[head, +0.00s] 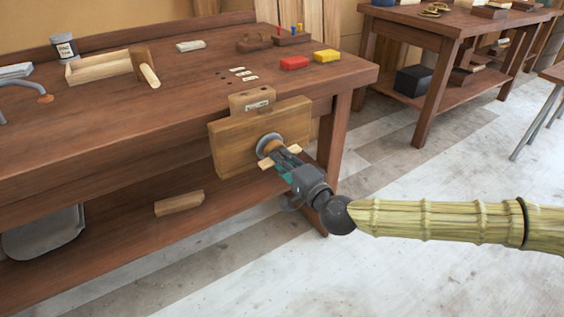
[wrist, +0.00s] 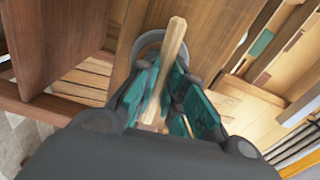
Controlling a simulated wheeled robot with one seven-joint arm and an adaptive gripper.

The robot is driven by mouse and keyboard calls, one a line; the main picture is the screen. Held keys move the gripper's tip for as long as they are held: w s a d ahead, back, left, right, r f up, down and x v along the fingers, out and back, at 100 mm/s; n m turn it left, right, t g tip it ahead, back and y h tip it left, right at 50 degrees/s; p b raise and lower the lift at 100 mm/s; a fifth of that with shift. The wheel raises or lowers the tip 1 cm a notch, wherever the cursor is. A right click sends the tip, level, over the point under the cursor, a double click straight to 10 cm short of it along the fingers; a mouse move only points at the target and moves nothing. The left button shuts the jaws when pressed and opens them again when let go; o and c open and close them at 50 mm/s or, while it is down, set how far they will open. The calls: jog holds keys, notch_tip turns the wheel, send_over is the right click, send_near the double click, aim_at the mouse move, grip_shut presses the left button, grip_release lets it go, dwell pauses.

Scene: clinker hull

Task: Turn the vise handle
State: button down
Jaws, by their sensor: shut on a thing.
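The vise (head: 240,150) is a wide wooden jaw on the front of the workbench near its right end. A grey metal ring with a wooden hub (head: 268,143) sits on its face. The vise handle (head: 294,163) is a pale wooden bar that sticks out on both sides of my gripper (head: 287,160). In the wrist view the handle (wrist: 174,45) runs steeply between the teal finger pads of my gripper (wrist: 165,95), in front of the grey ring. The fingers are shut on the handle, and they hide its middle part.
The workbench top (head: 130,110) holds a wooden mallet (head: 144,66), a red block (head: 294,63) and a yellow block (head: 327,56). A wood piece (head: 180,203) lies on the lower shelf. A bench leg (head: 335,140) stands right of the vise.

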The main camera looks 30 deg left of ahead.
jog(key=shift+f+m, duration=0.15)
jog(key=shift+m, duration=0.45)
jog(key=c, duration=1.5)
grip_release()
jog(key=shift+d, duration=0.15)
jog(key=v, duration=1.2)
